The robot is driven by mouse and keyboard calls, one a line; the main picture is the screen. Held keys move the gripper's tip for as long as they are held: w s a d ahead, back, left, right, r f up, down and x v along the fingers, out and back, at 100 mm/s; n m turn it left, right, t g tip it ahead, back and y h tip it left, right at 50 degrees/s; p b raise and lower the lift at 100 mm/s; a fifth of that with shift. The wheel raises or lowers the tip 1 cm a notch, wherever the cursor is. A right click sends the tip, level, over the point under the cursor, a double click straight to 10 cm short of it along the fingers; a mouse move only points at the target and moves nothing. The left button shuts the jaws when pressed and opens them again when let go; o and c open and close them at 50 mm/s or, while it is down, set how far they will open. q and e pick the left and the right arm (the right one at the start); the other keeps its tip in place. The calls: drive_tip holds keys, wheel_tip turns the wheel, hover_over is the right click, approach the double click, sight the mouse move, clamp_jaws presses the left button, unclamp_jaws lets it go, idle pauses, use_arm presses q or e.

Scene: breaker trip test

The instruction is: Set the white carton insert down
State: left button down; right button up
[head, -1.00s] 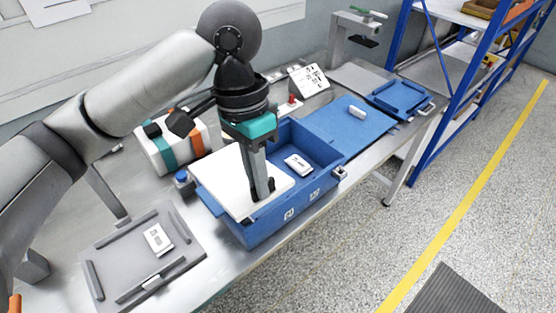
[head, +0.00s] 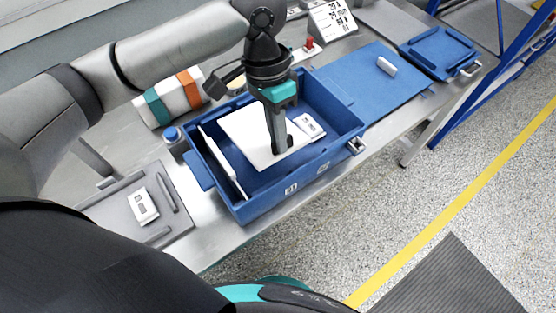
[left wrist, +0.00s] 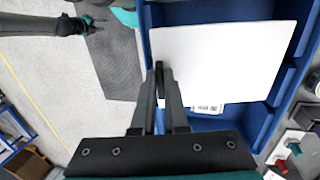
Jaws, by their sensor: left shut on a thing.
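The white carton insert (head: 245,127) is a flat white panel inside the open blue bin (head: 262,207), in the bin's middle. My left gripper (head: 281,150) is shut on its near right edge. The insert also shows as a broad white sheet in the left wrist view (left wrist: 225,60), with the fingers (left wrist: 162,75) at its edge. I cannot tell whether it touches the bin floor. A labelled white device (head: 309,125) lies in the bin to the right, partly covered by the insert. My right gripper (left wrist: 92,24) shows small in the left wrist view, away from the bin.
A thin white panel (head: 222,162) leans at the bin's left wall. A grey fixture (head: 115,210) with another white device (head: 143,206) is at left. A blue mat (head: 375,85), a blue tray (head: 440,52) and a white-orange-teal box (head: 175,98) stand around the bin.

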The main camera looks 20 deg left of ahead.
use_arm(q)
wheel_tip(320, 180, down, 4)
drive_tip(key=shift+r+b, duration=0.25)
drive_tip(key=shift+b, duration=0.05)
wheel_tip(320, 180, down, 5)
drive_tip(key=shift+r+b, duration=0.1)
drive_tip(key=shift+b, duration=0.65)
use_arm(e)
drive_tip(key=shift+w+f, duration=0.3)
drive_tip(key=shift+f, duration=0.3)
drive_tip(key=shift+w+f, duration=0.25)
drive_tip(key=shift+f, duration=0.35)
drive_tip(key=shift+r, duration=0.1)
use_arm(q)
drive_tip(key=c, duration=1.2)
unclamp_jaws()
drive_tip(key=shift+r, duration=0.15)
drive_tip(key=p+v, duration=0.3)
drive_tip(key=v, duration=0.8)
drive_tip(key=shift+w+a+r, duration=0.1)
drive_tip(key=shift+w+r, duration=0.05)
drive_tip(key=shift+r, duration=0.2)
use_arm(e)
wheel_tip(320, 180, up, 3)
drive_tip(key=shift+r, duration=0.1)
